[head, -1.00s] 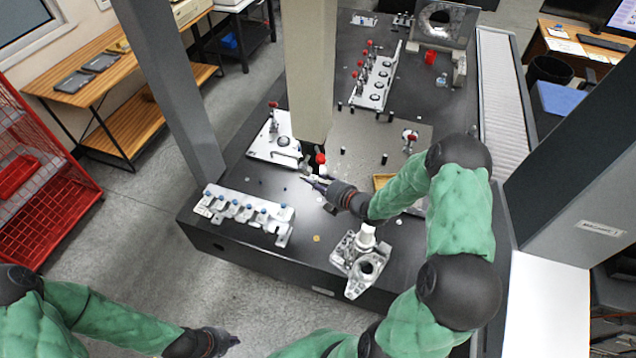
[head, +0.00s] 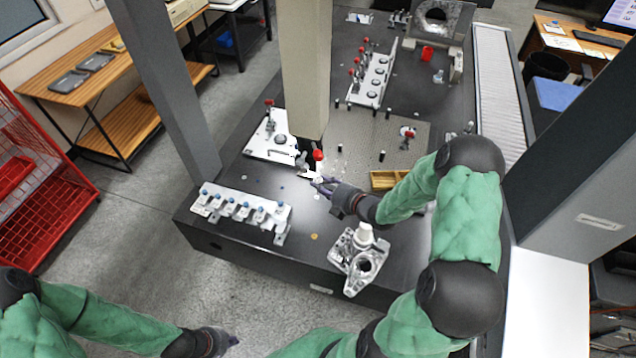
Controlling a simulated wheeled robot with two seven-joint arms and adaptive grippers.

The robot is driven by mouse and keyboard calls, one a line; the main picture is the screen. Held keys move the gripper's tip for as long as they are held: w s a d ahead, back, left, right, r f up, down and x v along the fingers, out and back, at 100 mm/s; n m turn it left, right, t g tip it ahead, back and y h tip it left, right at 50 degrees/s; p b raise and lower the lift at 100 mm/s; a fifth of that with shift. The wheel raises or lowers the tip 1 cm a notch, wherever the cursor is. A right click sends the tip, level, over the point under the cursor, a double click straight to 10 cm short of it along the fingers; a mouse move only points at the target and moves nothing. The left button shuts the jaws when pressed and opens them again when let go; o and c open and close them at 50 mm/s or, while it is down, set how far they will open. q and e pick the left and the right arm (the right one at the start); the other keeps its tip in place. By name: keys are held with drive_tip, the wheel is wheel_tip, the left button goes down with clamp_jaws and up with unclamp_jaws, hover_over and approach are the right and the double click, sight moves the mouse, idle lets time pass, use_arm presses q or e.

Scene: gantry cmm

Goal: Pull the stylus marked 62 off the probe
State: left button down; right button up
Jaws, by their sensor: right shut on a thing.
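The probe hangs at the foot of the beige column (head: 306,70); a red-topped part (head: 318,156) shows beside it. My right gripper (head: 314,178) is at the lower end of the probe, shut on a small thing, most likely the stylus. The fingers and the distance hide most of the stylus, and no number 62 can be read. I cannot tell whether the stylus is still seated in the probe. My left gripper (head: 226,340) is low at the bottom of the view, off the table and far from the probe; its fingers are too dark and small to judge.
On the dark table (head: 250,185) stand a white rack with blue-topped parts (head: 240,208), a metal casting (head: 358,262), a white plate with a clamp (head: 272,148) and a wooden tray (head: 383,180). A grey upright (head: 165,80) rises at the left.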

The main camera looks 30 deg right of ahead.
drive_tip(key=v, duration=0.4)
drive_tip(key=shift+s+r+p, duration=0.1)
drive_tip(key=shift+s+p, duration=0.15)
drive_tip(key=shift+p, duration=0.1)
